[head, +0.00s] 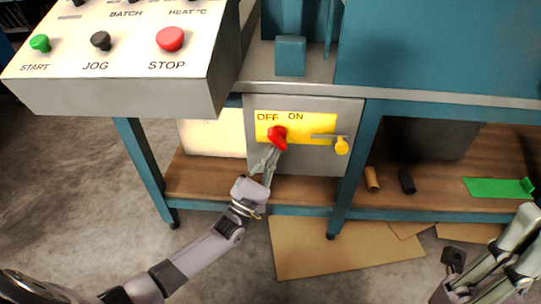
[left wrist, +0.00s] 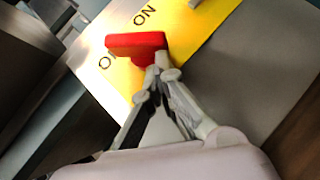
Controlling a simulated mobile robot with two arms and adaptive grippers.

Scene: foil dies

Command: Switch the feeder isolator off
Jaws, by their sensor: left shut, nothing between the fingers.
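The feeder isolator's red handle (head: 277,136) sits on a yellow plate (head: 318,124) marked OFF and ON, on a grey box under the bench. The handle (left wrist: 136,44) points up and leans to the OFF side in both views; in the left wrist view it covers part of the OFF lettering. My left gripper (head: 272,155) is shut and empty, its fingertips (left wrist: 163,72) right at the lower end of the handle. I cannot tell whether they touch it. My right gripper (head: 490,255) is partly in view at the bottom right, far from the isolator.
The control panel (head: 120,95) with START, JOG and STOP buttons overhangs at the upper left. Bench legs (head: 355,165) flank the box. Small cylinders (head: 372,179) and a green piece (head: 495,188) lie on the lower shelf.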

